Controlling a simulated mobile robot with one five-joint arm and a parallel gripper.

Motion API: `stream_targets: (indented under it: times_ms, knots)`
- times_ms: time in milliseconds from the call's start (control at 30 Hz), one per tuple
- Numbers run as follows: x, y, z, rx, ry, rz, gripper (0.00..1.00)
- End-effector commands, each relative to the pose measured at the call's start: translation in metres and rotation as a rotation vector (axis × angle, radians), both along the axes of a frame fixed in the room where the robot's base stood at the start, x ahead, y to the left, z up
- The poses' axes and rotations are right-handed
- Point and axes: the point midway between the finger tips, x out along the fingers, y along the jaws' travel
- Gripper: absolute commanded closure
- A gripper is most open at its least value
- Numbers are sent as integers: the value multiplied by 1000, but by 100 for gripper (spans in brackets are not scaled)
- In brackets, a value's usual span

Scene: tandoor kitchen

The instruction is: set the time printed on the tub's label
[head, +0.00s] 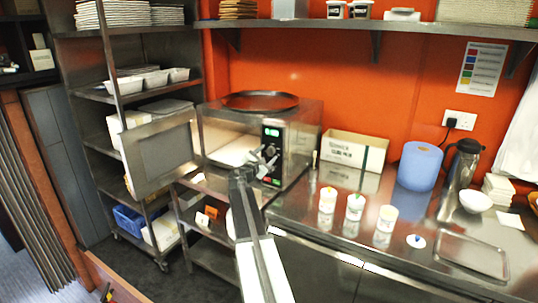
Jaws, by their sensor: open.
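A steel microwave (305,130) stands at the left end of the counter, its door (160,155) swung wide open to the left. Its black control panel (272,140) has a lit green display and a green light lower down. My gripper (264,160) is open and empty in front of the panel, covering part of its controls; I cannot tell whether it touches. Three white tubs with coloured tops stand upright on the counter: a left tub (327,203), a middle tub (355,209) and a right tub (387,219). Their label print is too small to read.
A white disc with a blue spot (416,241) and a metal tray (472,254) lie on the counter. A carton (353,150), blue cylinder (419,166) and steel jug (462,160) stand behind. A colour chart (482,68) hangs above. The open door reaches toward the shelf rack (110,95).

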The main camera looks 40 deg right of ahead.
Motion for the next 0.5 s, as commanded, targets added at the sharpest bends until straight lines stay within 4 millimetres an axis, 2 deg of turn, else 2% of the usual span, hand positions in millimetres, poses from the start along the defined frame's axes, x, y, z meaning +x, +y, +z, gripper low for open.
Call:
stream_targets:
  times_ms: [33, 100, 333, 500]
  knots:
    - [4, -9, 0, 0, 0, -1, 43]
    - [5, -14, 0, 0, -1, -1, 43]
    - [4, -15, 0, 1, -1, -1, 43]
    - [4, -15, 0, 1, -1, -2, 91]
